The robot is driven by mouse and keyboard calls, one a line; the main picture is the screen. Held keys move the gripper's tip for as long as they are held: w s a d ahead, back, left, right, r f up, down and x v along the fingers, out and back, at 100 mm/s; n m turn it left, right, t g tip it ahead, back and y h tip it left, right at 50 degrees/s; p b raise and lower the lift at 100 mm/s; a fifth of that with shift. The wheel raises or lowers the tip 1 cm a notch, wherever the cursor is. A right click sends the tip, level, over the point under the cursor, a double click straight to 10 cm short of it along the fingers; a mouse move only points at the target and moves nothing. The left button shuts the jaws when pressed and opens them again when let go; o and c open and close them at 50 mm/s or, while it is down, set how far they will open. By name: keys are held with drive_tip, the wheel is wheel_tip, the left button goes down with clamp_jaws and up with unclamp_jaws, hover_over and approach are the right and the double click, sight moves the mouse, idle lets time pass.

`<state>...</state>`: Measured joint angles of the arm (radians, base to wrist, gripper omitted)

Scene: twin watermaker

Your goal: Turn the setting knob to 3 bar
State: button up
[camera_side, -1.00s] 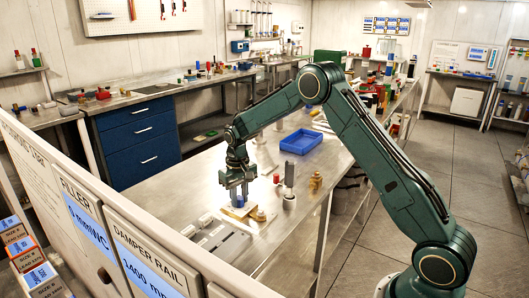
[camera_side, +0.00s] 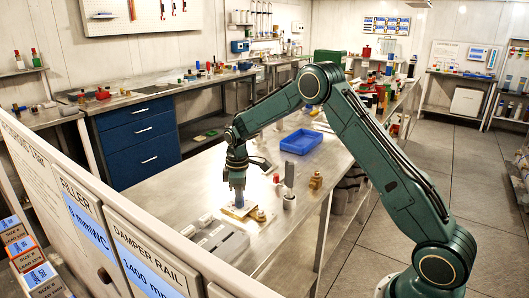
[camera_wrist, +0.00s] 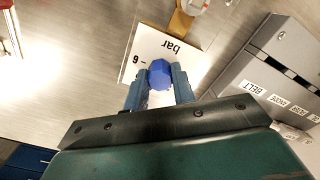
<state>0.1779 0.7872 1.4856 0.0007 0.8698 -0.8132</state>
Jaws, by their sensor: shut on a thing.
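The setting knob (camera_wrist: 160,74) is a blue faceted knob on a white plate (camera_wrist: 185,47) marked "bar" and "6", which appears upside down in the wrist view. My gripper (camera_wrist: 159,84) has its two blue fingers on either side of the knob and is shut on it. In the side view my gripper (camera_side: 239,200) points straight down onto the plate on the metal bench, and the knob is hidden by the fingers. The 3 mark and any pointer on the knob cannot be made out. A brass fitting with a round gauge (camera_wrist: 193,6) adjoins the plate's top edge in the wrist view.
A grey compartment tray (camera_wrist: 265,70) labelled "BELT" and "ANODE" lies close by. A blue bin (camera_side: 301,142), a dark upright cylinder (camera_side: 289,180) and a brass fitting (camera_side: 315,181) stand farther along the bench. The bench left of my gripper is clear.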

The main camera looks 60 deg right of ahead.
drive_tip(key=shift+w+n, duration=0.1)
drive_tip(key=shift+n, duration=0.7)
drive_tip(key=o, duration=1)
wheel_tip(320, 180, up, 14)
drive_tip(key=shift+f, duration=0.1)
idle(0.3)
